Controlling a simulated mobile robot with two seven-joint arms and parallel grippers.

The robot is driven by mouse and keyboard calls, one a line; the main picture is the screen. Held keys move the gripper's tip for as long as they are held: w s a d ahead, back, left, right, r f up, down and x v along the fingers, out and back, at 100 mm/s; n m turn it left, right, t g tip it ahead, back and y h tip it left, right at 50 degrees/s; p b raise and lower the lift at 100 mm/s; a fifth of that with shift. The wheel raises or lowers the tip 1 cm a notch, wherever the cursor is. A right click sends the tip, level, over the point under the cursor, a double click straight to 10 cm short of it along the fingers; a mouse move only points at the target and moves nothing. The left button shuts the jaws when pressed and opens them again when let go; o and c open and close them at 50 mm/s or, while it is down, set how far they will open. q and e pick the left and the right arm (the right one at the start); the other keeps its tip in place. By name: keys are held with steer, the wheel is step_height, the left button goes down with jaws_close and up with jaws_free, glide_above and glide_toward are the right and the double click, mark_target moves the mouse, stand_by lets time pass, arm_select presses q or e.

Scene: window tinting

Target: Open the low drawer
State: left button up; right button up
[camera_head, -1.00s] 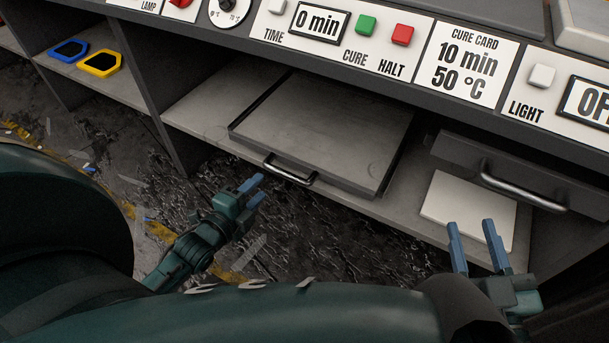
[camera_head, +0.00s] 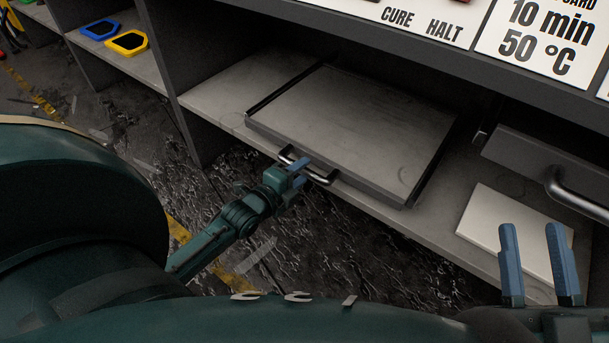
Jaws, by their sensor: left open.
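The low drawer (camera_head: 360,120) is a flat grey tray-like drawer on the shelf under the console. Its dark bar handle (camera_head: 322,178) sticks out from its front edge. My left gripper (camera_head: 299,174) is open, with its blue fingers at the left part of the handle. I cannot tell whether the handle lies between the fingers or whether they touch it. My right gripper (camera_head: 538,258) is open and empty at the lower right, fingers pointing up, in front of a pale flat plate.
The pale plate (camera_head: 490,215) lies on the shelf right of the drawer. Above it is another dark drawer front with a bar handle (camera_head: 577,192). Blue (camera_head: 99,29) and yellow (camera_head: 127,42) hexagonal frames lie on the left shelf. Scraps litter the dark floor.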

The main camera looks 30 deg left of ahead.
arm_select(q)
steer(key=shift+x, duration=1.1)
steer(key=shift+d, duration=0.1)
jaws_close()
